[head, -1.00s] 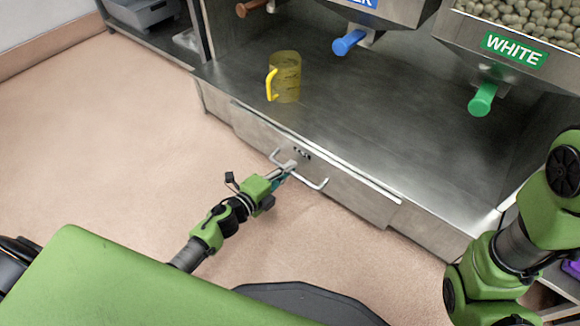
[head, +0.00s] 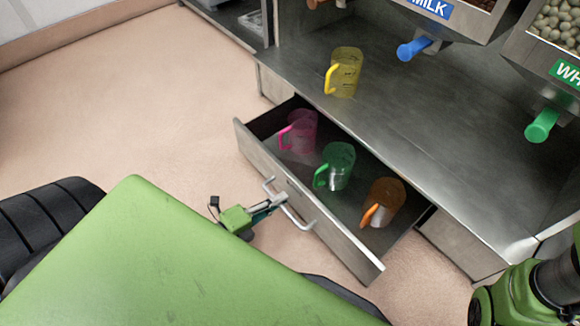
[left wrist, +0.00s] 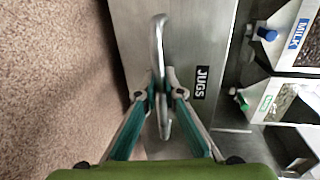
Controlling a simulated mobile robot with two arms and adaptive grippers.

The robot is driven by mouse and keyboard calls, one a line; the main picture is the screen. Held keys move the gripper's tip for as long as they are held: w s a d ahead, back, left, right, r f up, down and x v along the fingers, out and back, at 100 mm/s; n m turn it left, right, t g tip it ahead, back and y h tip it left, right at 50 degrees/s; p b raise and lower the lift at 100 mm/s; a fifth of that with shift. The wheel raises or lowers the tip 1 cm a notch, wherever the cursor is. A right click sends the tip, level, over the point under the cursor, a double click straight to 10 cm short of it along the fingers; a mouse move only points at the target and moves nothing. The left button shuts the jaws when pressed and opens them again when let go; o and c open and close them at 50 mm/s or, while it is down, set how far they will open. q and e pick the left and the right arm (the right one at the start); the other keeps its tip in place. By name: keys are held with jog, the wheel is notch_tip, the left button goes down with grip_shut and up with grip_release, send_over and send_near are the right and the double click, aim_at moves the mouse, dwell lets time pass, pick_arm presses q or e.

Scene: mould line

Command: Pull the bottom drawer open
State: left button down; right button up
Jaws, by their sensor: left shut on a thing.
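The bottom drawer (head: 330,240) stands well open under the steel counter. Its handle (head: 291,205) is a metal bar on the front, and my left gripper (head: 279,201) is shut on it. In the left wrist view the fingers of my left gripper (left wrist: 162,98) close around the handle (left wrist: 158,60), beside a drawer-front label reading JUGS (left wrist: 201,82). Inside the drawer are a pink jug (head: 300,132), a green jug (head: 337,166) and an orange jug (head: 385,202). My right gripper is not in view; part of my right arm shows at the lower right.
A yellow jug (head: 345,72) stands on the counter (head: 430,125) above the drawer. Dispensers with a blue spout (head: 414,49) and a green spout (head: 542,125) hang over the counter. The floor (head: 150,110) left of the drawer is clear.

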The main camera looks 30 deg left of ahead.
pick_arm(q)
jog(key=shift+s+a, duration=0.2)
jog(key=shift+s, duration=0.5)
jog(key=c, duration=2.2)
grip_release()
jog(key=shift+o, duration=0.2)
jog(key=v, duration=1.2)
